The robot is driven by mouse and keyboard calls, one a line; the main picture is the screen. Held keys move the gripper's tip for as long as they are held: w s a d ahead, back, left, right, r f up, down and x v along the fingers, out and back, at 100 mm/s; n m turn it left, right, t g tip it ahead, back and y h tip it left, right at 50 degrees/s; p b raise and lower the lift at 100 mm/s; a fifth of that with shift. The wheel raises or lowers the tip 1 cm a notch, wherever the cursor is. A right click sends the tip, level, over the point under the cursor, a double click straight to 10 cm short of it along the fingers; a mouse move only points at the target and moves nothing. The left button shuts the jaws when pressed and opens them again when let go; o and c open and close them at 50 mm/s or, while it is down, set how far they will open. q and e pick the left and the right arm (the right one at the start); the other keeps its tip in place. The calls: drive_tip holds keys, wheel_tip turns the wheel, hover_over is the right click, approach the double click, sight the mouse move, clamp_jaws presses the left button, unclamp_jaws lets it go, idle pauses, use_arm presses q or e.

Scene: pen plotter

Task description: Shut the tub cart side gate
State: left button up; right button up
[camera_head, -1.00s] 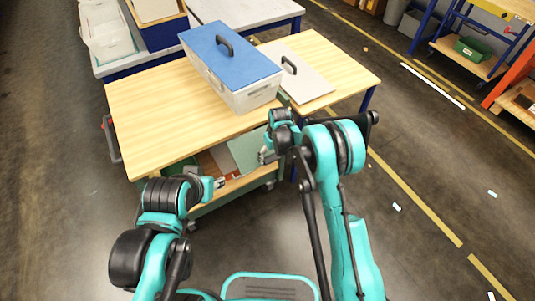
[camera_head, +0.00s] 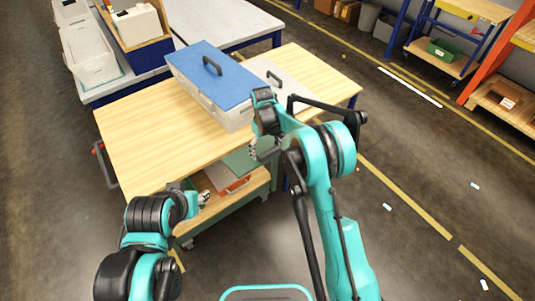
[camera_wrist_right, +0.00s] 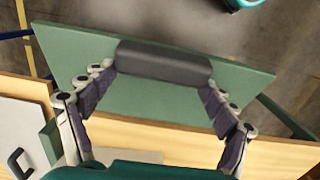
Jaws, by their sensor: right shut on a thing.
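The cart has a pale wooden top (camera_head: 150,112) and a lower wooden shelf (camera_head: 222,200). Its green side gate (camera_head: 238,161) shows under the top's near edge, partly hidden by my right arm. In the right wrist view the gate (camera_wrist_right: 250,82) is a flat green panel with a dark grey handle (camera_wrist_right: 163,61). My right gripper (camera_head: 263,150) is shut on that handle, with one finger at each end of it (camera_wrist_right: 160,82). I cannot tell the gate's exact angle. My left gripper (camera_head: 203,197) is beside the shelf, apart from the gate; its jaw opening is unclear.
A grey tub with a blue lid (camera_head: 215,75) stands on the cart top, beside a grey panel with a black handle (camera_head: 285,82). A grey table (camera_head: 215,25) with white bins (camera_head: 88,50) stands behind.

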drive_tip(key=shift+w+a+r+p, duration=0.15)
drive_tip(key=shift+w+a+r, duration=0.1)
drive_tip(key=shift+w+r, duration=0.15)
drive_tip(key=shift+w+a+r+p, duration=0.15)
drive_tip(key=shift+w+a+r, duration=0.1)
drive_tip(key=shift+r, duration=0.25)
idle(0.8)
drive_tip(key=o, duration=1.5)
drive_tip(key=shift+o, duration=0.2)
drive_tip(key=shift+f, duration=0.15)
drive_tip(key=shift+r, duration=0.25)
wheel_tip(320, 180, up, 12)
drive_tip(key=shift+w+a+f, duration=0.2)
drive_tip(key=shift+w, duration=0.1)
